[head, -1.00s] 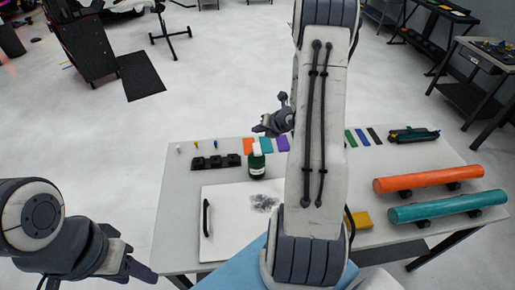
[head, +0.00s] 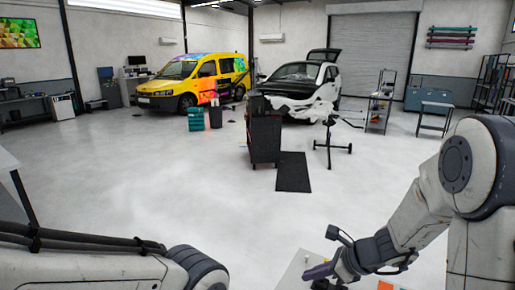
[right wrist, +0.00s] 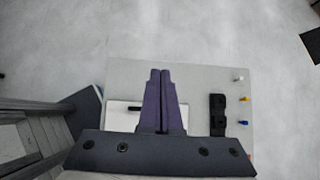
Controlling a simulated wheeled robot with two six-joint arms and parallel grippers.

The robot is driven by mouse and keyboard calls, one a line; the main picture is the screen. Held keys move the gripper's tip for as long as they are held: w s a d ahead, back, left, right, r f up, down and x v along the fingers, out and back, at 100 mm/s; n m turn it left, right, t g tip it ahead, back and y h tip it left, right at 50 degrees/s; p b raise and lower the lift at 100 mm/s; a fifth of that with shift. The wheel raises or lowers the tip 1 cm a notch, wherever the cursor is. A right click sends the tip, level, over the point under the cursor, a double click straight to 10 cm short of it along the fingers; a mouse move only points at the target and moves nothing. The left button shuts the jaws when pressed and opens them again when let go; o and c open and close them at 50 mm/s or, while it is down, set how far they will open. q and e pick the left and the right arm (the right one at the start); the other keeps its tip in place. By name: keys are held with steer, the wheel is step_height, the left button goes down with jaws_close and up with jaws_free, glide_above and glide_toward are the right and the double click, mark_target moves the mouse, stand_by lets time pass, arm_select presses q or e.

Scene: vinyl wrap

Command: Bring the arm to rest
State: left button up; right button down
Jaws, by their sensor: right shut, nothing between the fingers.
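My right arm comes in from the right in the head view, bent, with its gripper (head: 318,272) low over the corner of a pale table (head: 291,272). In the right wrist view the gripper's two purple fingers (right wrist: 160,74) are shut together with nothing between them. They point over the table (right wrist: 185,72), apart from the items on it. My left arm shows as a cabled link at the bottom left of the head view. Its gripper is outside the picture.
The right wrist view shows a black holder block (right wrist: 217,115), a white sheet (right wrist: 121,118) and small coloured tools on the table. In the head view, a tool cart (head: 264,138), dark mat (head: 293,172) and two vehicles stand farther off. Open floor lies between.

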steer(key=s+a+r+n+g, duration=0.2)
steer(key=s+a+n+g, duration=0.2)
steer(key=s+a+n, duration=0.65)
steer(key=s+d+n+h+b, duration=0.1)
steer(key=s+n+h, duration=0.5)
steer(key=s+n, duration=0.8)
steer(key=n+b, duration=0.1)
steer(key=n, duration=0.6)
steer(key=shift+d+r+g, duration=0.2)
steer(key=shift+g, duration=0.2)
steer(key=shift+s, duration=0.1)
